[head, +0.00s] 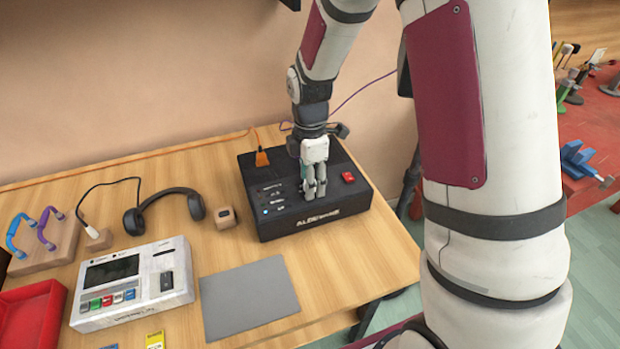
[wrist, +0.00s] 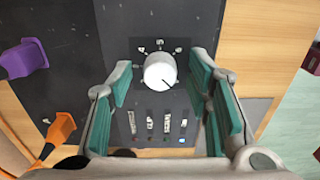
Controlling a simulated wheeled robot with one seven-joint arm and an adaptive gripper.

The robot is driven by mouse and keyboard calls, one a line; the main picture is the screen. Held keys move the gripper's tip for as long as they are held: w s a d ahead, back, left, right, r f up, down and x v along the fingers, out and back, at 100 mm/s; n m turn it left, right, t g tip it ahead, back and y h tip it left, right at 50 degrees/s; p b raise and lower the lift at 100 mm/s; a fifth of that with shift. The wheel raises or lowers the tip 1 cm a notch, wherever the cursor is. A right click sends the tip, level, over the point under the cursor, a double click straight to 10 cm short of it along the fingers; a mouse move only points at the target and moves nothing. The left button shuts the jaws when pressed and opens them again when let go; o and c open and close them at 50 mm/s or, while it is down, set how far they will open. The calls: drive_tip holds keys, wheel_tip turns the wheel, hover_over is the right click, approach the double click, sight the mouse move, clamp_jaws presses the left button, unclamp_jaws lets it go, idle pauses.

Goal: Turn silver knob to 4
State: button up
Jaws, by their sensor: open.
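The silver knob (wrist: 160,71) is in the upper middle of the wrist view, with a dark pointer line towards its lower right and small marks around its far side. It sits on the black box (head: 315,222), which stands on the table near the wall. My gripper (head: 314,190) points down over the box and hides the knob in the head view. In the wrist view its two green-padded fingers are apart, one on each side of the knob with gaps between. I cannot read the numbers at the marks.
A red switch (head: 348,177) is on the box's right. An orange plug (head: 261,158) and a purple plug (wrist: 24,60) stand at its edge. A grey mat (head: 248,298) and a white device (head: 135,285) lie in front and left.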

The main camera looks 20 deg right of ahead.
clamp_jaws()
